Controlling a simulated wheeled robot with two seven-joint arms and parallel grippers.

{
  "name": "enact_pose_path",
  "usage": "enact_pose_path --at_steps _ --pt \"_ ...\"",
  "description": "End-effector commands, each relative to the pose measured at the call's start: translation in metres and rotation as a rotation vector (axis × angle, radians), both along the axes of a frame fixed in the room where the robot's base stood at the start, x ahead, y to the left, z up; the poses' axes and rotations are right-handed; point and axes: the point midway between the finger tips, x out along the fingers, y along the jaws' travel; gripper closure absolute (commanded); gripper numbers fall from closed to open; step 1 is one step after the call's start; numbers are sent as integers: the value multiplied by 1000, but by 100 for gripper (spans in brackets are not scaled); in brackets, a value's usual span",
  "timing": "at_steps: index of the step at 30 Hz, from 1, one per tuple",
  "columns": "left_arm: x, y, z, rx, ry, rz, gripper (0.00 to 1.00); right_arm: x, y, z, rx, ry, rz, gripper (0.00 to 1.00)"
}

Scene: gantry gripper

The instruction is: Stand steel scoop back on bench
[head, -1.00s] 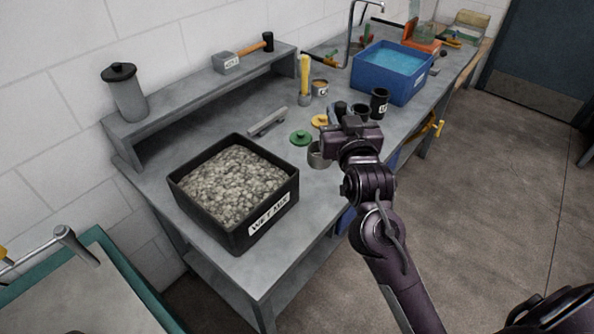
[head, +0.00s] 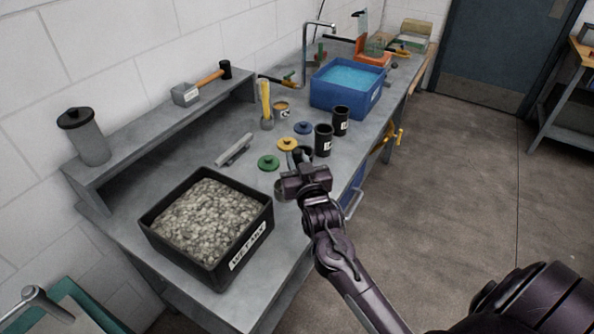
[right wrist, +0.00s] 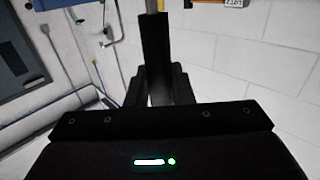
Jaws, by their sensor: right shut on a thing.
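My right gripper (head: 302,178) is over the front edge of the grey bench (head: 205,150), beside the bin of wet mix. It is shut on the steel scoop. The scoop's rounded grey metal part (head: 281,190) shows just left of the gripper in the head view; the gripper hides the rest. In the right wrist view a dark upright handle (right wrist: 156,50) stands between the fingers (right wrist: 160,88). Whether the scoop touches the bench cannot be told. My left gripper is not in view.
The black bin (head: 165,228) of grey wet mix stands at the bench's front left. A blue water tub (head: 330,100) stands farther back. Bare bench lies around a metal bar (head: 234,149).

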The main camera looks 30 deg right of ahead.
Motion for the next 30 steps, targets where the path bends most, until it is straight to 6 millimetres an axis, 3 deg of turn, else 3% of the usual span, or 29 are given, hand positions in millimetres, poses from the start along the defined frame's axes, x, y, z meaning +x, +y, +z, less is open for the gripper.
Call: enact_pose_path --at_steps 12,24,25,30 --pt "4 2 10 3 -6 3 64 0 0 -45 1 -1 0 97" --pt "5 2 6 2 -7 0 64 0 0 -51 0 -3 0 97" --pt "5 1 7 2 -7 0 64 0 0 -50 0 -2 0 75" --pt "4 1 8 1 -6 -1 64 0 0 -50 0 -1 0 57"
